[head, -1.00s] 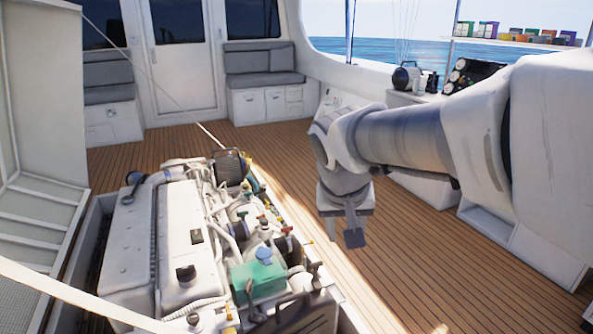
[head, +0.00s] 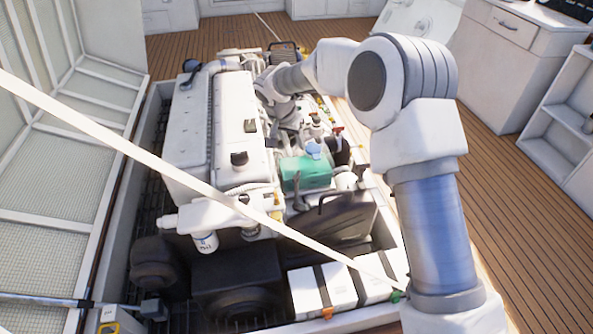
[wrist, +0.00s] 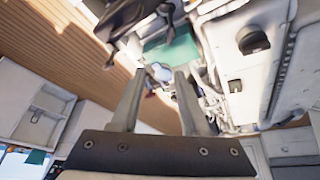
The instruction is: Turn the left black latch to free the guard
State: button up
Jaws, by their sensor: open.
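My gripper shows in the wrist view (wrist: 160,74), open and with nothing between its two grey fingers. In the head view my arm reaches over the far right part of the white engine (head: 190,125), and the fingers cannot be made out. A black panel with a raised handle (head: 335,220) stands at the near end of the engine, beside the teal box (head: 305,174); it may be the guard. The same dark panel and handle show at the top of the wrist view (wrist: 125,18), apart from my fingers. I cannot make out the left black latch for certain.
A blue cap (wrist: 162,73) appears between my fingertips in the wrist view, at unclear depth. Black caps (head: 239,159) sit on the engine cover. A pale diagonal bar (head: 130,145) crosses the head view. The raised hatch (head: 60,150) stands left; wooden deck (head: 500,215) is open at right.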

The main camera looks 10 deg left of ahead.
aim_at(296, 174)
jog(key=a+b+x, duration=0.1)
jog(key=x, duration=0.5)
jog(key=b+x, duration=0.2)
jog(key=x, duration=0.5)
jog(key=a+b+x, duration=0.1)
jog(key=x, duration=0.6)
jog(key=shift+s+a+f+b, duration=0.3)
jog(key=shift+a+f, duration=0.05)
jog(key=shift+f, duration=0.05)
grip_shut()
